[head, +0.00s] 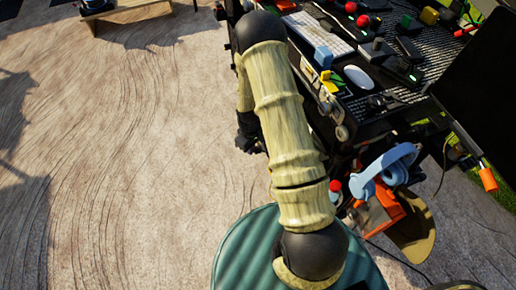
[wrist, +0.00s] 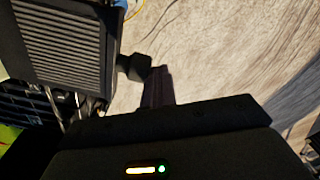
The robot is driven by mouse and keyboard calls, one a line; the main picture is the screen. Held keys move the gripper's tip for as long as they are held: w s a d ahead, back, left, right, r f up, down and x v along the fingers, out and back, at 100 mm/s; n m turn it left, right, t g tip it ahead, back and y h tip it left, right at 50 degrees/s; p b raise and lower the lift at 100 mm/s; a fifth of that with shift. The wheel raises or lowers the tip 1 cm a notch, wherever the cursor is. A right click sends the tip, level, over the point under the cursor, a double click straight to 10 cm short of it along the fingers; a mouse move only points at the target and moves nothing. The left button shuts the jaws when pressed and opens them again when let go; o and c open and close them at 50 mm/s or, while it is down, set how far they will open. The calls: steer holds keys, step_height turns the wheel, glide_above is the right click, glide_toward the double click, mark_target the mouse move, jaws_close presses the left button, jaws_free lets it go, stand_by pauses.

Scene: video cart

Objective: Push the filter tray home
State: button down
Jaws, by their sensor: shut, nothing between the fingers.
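A dark grey ribbed unit (wrist: 70,40) fills the upper left of the wrist view; I cannot tell whether it is the filter tray or the housing around it. A small dark block (wrist: 134,67) sticks out from its right side. My gripper (wrist: 157,86) is shut and empty, its narrow tip close to this block; I cannot tell whether they touch. In the head view my gripper (head: 250,137) is a dark shape beside the cart's left side, mostly behind my arm. The filter tray cannot be made out in the head view.
The video cart (head: 340,132) stands at the right, with a keyboard (head: 317,32), a white mouse (head: 358,77) and a dark screen (head: 480,90) on top. Blue headphones (head: 392,165) and an orange box (head: 375,215) are at its near end. Bare ground (head: 130,150) lies open to the left.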

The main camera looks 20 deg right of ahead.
steer(key=shift+d+p, duration=0.5)
steer(key=shift+d, duration=5.8)
steer(key=shift+a, duration=0.75)
steer(key=shift+r+p, duration=2.65)
steer(key=shift+r, duration=0.85)
